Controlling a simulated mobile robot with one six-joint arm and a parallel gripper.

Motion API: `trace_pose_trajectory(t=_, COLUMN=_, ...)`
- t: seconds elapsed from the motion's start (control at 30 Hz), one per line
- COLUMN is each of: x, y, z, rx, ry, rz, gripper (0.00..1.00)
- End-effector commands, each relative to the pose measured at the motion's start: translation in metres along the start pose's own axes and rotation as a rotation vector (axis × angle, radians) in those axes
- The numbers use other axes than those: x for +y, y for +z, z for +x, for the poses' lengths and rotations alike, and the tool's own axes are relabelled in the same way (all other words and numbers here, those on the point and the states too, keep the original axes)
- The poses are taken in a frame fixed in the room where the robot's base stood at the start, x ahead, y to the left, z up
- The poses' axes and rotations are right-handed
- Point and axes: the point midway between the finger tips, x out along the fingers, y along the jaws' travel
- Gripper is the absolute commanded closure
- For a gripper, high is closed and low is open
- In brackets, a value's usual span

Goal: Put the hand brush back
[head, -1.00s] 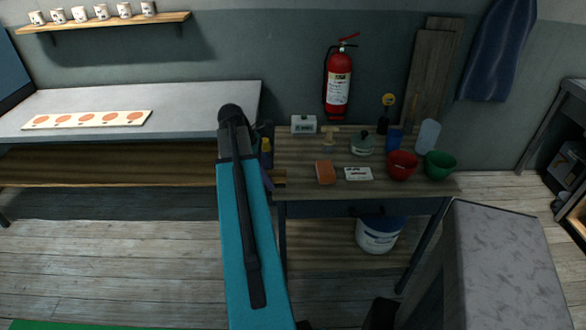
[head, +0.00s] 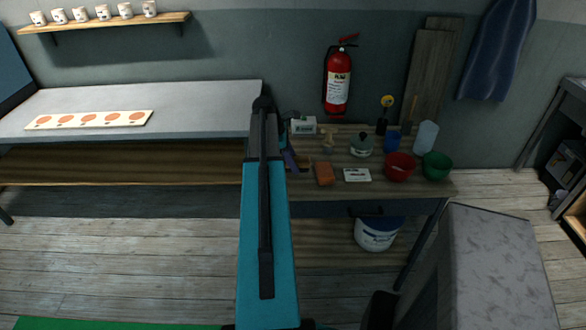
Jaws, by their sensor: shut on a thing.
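My arm reaches forward over the left end of the wooden work table (head: 400,190). My gripper (head: 287,143) is at its far end, mostly hidden behind the arm. A narrow purple piece (head: 290,160) shows just right of the arm at the gripper and appears held; it seems to be part of the hand brush. Its bristles cannot be made out. It is over the table's left end, and I cannot tell whether it touches the top.
On the table are an orange-brown block (head: 325,173), a white labelled card (head: 357,175), a lidded jar (head: 361,145), a red bowl (head: 400,166), a green bowl (head: 436,166) and a blue cup (head: 392,142). A white bucket (head: 377,233) stands below. A grey-topped block (head: 490,240) is at right.

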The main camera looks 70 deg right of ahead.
Motion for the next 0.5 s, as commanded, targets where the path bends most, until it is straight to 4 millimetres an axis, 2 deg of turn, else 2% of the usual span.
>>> trace_pose_trajectory(t=0.3, x=0.0, y=-0.001, z=0.002, rx=0.0, ry=0.0, rz=0.0, gripper=0.84)
trace_pose_trajectory(t=0.5, x=-0.001, y=-0.006, z=0.014, rx=0.0, ry=-0.002, rz=0.0, gripper=0.84)
